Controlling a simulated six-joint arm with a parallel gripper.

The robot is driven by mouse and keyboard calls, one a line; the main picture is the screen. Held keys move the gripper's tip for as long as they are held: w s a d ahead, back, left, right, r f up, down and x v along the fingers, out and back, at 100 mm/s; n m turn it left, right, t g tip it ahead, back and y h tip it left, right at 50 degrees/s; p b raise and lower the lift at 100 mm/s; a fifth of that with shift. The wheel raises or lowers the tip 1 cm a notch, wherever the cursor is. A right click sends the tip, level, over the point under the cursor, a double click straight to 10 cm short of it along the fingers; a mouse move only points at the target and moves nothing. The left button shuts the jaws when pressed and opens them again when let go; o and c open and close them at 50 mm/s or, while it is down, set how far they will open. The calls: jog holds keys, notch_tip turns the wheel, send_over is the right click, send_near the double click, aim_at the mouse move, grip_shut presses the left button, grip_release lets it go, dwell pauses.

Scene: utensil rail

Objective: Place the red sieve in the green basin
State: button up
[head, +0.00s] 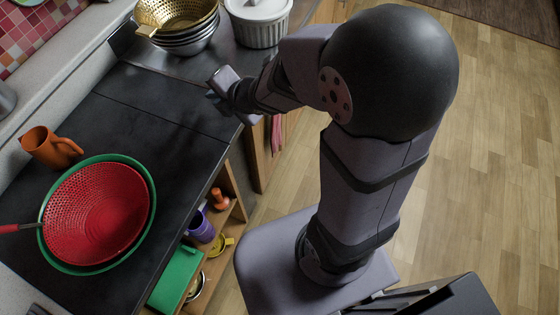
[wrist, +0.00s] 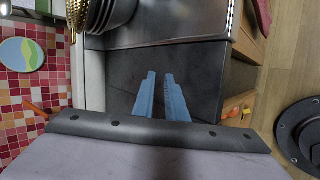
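The red sieve (head: 98,212) lies inside the green basin (head: 143,172) on the dark counter at the left in the head view. Its bowl is up and its red handle sticks out past the basin's left rim. My gripper (head: 214,98) is up and to the right of them, over the counter's right edge and well apart from both. In the wrist view its two blue fingers (wrist: 160,76) stand with a narrow gap between them and nothing held. The sieve and basin do not show in the wrist view.
An orange mug (head: 45,147) stands just behind the basin. A gold colander (head: 172,14) on stacked metal bowls and a white lidded pot (head: 258,22) stand at the back. Open shelves below the counter hold a purple cup (head: 200,227) and other items. The middle counter is clear.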

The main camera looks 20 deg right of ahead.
jog(key=s+d+f+m+g+h, duration=0.2)
jog(key=s+d+f+m+h, duration=0.15)
jog(key=d+m, duration=0.6)
jog(key=s+f+m+g, duration=0.2)
jog(key=s+m+g, duration=0.5)
jog(key=s+m, duration=0.8)
jog(key=shift+s+f, duration=0.25)
jog(key=shift+s, duration=0.65)
notch_tip(320, 180, up, 5)
jog(key=p, duration=0.5)
jog(key=shift+r, duration=0.15)
